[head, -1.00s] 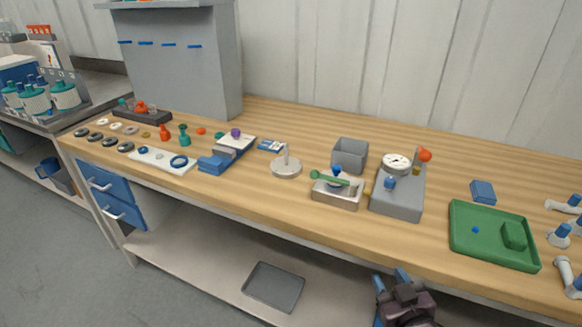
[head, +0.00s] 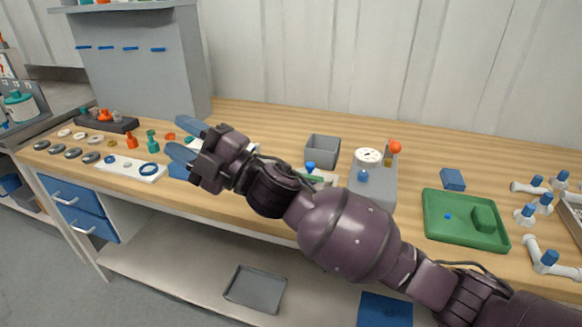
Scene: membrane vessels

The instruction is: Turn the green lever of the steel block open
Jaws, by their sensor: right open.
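The steel block (head: 329,177) sits near the middle of the bench and is mostly hidden behind my right arm. Only a short piece of its green lever (head: 314,179) and a blue knob (head: 310,167) show above the arm. The lever's full angle cannot be seen now. My right gripper (head: 176,135) is open and empty, with blue fingers pointing left. It is well to the left of the steel block, over the bench near the small green and orange parts. My left gripper is not in view.
A grey open box (head: 322,151) stands behind the steel block. A grey gauge block (head: 373,185) with an orange ball is close on its right. A green tray (head: 465,220) lies further right. A grey upright panel (head: 145,75) stands at the back left.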

